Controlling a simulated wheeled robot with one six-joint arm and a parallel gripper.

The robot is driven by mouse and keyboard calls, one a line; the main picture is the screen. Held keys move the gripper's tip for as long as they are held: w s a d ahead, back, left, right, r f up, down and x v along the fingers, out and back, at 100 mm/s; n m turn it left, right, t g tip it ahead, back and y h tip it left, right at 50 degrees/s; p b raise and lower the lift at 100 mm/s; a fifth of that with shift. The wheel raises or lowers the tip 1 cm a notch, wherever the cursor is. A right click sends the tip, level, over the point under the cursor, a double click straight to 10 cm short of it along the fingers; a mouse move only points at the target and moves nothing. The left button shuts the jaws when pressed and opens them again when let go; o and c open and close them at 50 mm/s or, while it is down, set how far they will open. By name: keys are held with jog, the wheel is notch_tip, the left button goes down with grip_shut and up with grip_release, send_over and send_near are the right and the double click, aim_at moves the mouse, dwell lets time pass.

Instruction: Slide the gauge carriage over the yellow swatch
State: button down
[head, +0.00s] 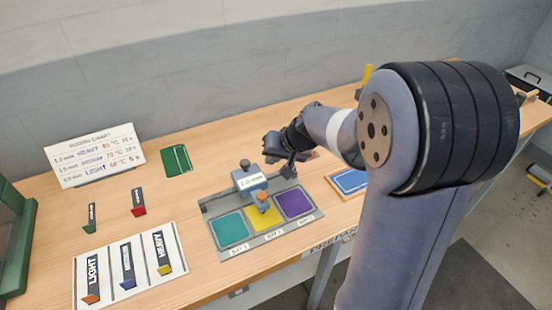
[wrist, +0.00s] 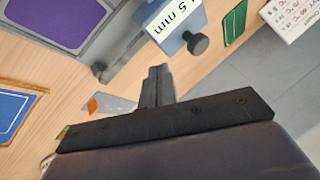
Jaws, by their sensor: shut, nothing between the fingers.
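The gauge carriage (head: 248,182) is a blue-grey block with a white label and a dark knob on top. It sits on the rail at the back of the grey swatch plate (head: 238,249). Its orange-tipped pointer hangs over the back part of the yellow swatch (head: 266,220). The teal swatch (head: 231,228) is left of yellow and the purple swatch (head: 295,204) right. My gripper (head: 289,171) is shut and empty, behind and right of the carriage, apart from it. In the wrist view, the shut fingers (wrist: 157,85) are near the carriage (wrist: 172,22) and its knob (wrist: 198,43).
A blue-topped tray (head: 349,181) lies right of the plate. A green card (head: 176,160) and a written chart (head: 95,156) are at the back left. A white board (head: 110,290) with labelled tags lies at the front left. Bare wood surrounds the plate's left side.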

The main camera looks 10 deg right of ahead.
jog(key=b+v, duration=0.1)
jog(key=v, duration=0.9)
